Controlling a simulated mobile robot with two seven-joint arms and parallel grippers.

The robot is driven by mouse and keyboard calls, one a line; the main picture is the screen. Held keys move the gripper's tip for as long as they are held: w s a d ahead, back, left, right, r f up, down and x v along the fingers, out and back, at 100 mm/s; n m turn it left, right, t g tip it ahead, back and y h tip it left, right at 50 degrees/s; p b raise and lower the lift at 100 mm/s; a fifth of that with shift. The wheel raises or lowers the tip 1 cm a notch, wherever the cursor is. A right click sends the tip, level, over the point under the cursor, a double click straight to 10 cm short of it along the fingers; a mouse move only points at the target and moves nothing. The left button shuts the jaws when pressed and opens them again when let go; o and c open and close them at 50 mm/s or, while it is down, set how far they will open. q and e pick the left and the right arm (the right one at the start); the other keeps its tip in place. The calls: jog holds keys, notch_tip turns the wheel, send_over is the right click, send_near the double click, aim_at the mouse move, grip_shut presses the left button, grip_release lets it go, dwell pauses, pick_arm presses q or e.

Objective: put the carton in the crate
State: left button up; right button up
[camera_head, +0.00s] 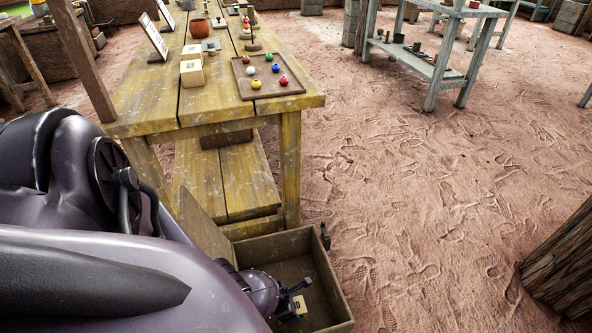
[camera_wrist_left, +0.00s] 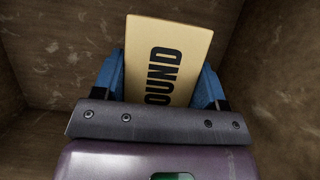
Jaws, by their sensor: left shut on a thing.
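The crate (camera_head: 329,284) is an open brown wooden box low down beside the yellow table. My left gripper (camera_head: 294,296) reaches down inside the crate, shut on the carton (camera_head: 300,306). The carton is pale yellow with dark lettering. In the left wrist view the carton (camera_wrist_left: 168,52) stands between the blue fingers of my left gripper (camera_wrist_left: 162,88), with the brown crate walls (camera_wrist_left: 262,70) around it. Whether the carton touches the crate floor I cannot tell. My right gripper is not in view.
The yellow wooden table (camera_head: 150,105) holds a brown tray (camera_head: 268,84) of coloured balls, small pale boxes (camera_head: 192,73) and a clay pot (camera_head: 200,27). A wooden stump (camera_head: 562,265) stands at the right. The sandy floor between the crate and the stump is open.

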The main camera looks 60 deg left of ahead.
pick_arm(q)
jog(key=shift+w, duration=0.15)
jog(key=shift+f, duration=0.25)
jog(key=shift+f+b, duration=0.2)
jog(key=shift+b, duration=0.1)
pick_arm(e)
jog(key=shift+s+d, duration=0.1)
pick_arm(q)
jog(key=shift+f, duration=0.2)
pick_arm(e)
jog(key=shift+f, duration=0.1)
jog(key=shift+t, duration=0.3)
pick_arm(q)
jog(key=o, duration=1.1)
jog(key=shift+r, duration=0.1)
